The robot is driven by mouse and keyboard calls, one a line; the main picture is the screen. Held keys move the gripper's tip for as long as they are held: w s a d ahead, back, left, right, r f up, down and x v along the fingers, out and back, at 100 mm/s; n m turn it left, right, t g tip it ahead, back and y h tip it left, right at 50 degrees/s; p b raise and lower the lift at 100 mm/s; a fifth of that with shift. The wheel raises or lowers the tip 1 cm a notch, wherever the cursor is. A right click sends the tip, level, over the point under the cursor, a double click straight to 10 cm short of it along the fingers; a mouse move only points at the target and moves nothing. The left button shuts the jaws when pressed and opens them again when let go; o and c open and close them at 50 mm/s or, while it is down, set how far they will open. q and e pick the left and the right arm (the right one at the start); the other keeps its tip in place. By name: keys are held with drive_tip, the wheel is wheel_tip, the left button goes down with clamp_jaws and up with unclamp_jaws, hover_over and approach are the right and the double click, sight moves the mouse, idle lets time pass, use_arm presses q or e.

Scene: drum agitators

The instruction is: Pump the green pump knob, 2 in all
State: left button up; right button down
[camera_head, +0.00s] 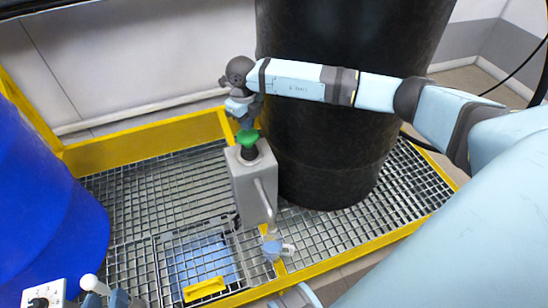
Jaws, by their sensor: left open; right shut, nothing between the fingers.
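The green pump knob (247,137) sits on a dark collar on top of the grey pump body (252,185), which stands upright on the grating in front of the black drum. My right gripper (243,120) points down right above the knob, with its fingers closed. It seems to touch the knob's top, but I cannot be sure. It covers part of the knob. My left gripper (106,292) is open at the bottom left edge, mostly cut off, and far from the knob. It is close to a white ball-topped lever (91,283).
A large black drum (330,150) stands behind the pump and a blue drum (45,205) at the left. A yellow-edged grating (150,185) lies under them. A white control box (43,293) is at bottom left. A yellow handle (204,289) lies near the front edge.

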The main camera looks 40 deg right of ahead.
drive_tip(key=shift+r, duration=0.1)
wheel_tip(320, 180, up, 6)
drive_tip(key=p, duration=0.4)
idle(0.5)
